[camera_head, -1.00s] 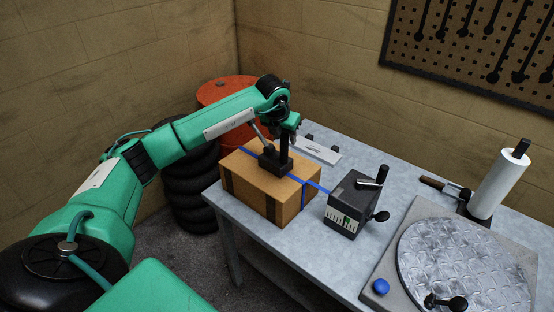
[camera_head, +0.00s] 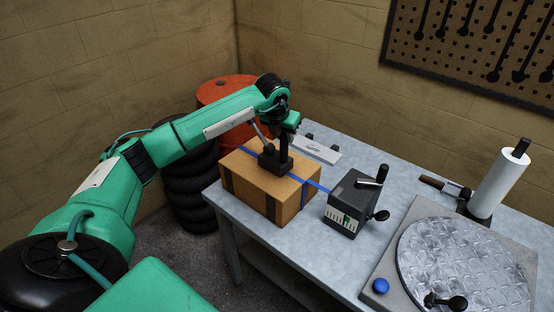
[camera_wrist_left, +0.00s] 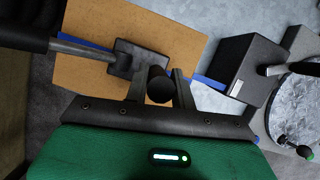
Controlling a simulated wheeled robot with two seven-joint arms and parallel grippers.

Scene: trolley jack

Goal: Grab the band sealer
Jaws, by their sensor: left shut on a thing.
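The band sealer (camera_head: 272,162) is a small black tool with a block-like base, a grey lever and an upright post. It sits on top of a brown cardboard box (camera_head: 262,192), on the blue band (camera_head: 314,185) that runs over the box. In the left wrist view, the sealer's base (camera_wrist_left: 128,50) shows beyond my left gripper (camera_wrist_left: 160,88), with its lever reaching left. The fingers stand on either side of the round black end of the post, shut on it. In the head view, my left gripper (camera_head: 287,132) is above the box. My right gripper is not in view.
A dark box with a crank (camera_head: 352,203) stands right of the cardboard box, where the band leads. A round metal turntable (camera_head: 465,265), a paper roll (camera_head: 499,183) and a grey flat piece (camera_head: 318,151) are on the table. Stacked tyres (camera_head: 190,190) and an orange drum (camera_head: 225,90) stand behind left.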

